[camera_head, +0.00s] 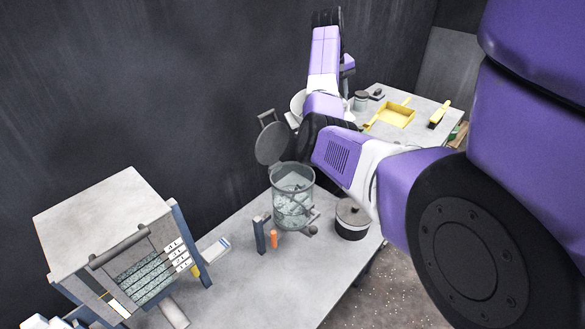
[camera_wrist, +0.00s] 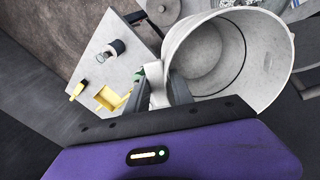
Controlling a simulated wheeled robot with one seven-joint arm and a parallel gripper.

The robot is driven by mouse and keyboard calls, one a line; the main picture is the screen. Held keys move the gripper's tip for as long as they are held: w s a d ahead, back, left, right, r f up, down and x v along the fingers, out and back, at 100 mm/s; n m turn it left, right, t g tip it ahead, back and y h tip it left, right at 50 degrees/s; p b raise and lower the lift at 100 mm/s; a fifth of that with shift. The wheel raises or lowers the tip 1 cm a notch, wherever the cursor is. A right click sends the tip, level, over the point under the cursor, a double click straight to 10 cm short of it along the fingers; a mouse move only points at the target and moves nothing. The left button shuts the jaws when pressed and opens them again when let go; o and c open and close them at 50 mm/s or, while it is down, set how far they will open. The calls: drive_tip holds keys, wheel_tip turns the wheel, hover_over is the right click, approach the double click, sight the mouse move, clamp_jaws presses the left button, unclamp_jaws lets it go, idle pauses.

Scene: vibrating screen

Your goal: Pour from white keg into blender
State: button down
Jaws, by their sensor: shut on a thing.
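The white keg (camera_wrist: 265,75) is large in the wrist view, its round mouth facing the camera. Its inside looks pale grey and I see no clear contents. My gripper (camera_wrist: 160,88) is shut on a pale part at the keg's left side. In the head view only a bit of the keg (camera_head: 298,101) shows behind my arm, which hides the gripper. The blender (camera_head: 292,190) is a clear grey jar standing on the near table, below and in front of the keg. Its inside looks mottled. A grey round lid (camera_head: 271,145) stands raised behind its rim.
A dark-banded pot (camera_head: 352,218) stands right of the blender; an orange cylinder (camera_head: 274,239) stands at its left. The vibrating screen (camera_head: 110,235) fills the left. The far table holds a yellow dustpan (camera_head: 396,115), a yellow brush (camera_head: 439,114) and a jar (camera_wrist: 115,47).

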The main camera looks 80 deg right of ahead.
drive_tip(key=shift+s+d+f+t+y, duration=0.15)
drive_tip(key=shift+d+f+t+y, duration=0.35)
drive_tip(key=shift+y, duration=0.3)
drive_tip(key=shift+f+t+y, duration=0.25)
drive_tip(key=shift+t+y, duration=0.05)
drive_tip(key=shift+f, duration=0.15)
drive_tip(key=shift+r, duration=0.55)
drive_tip(key=shift+r+t+y, duration=0.3)
drive_tip(key=shift+r+y, duration=0.2)
drive_tip(key=shift+r, duration=0.45)
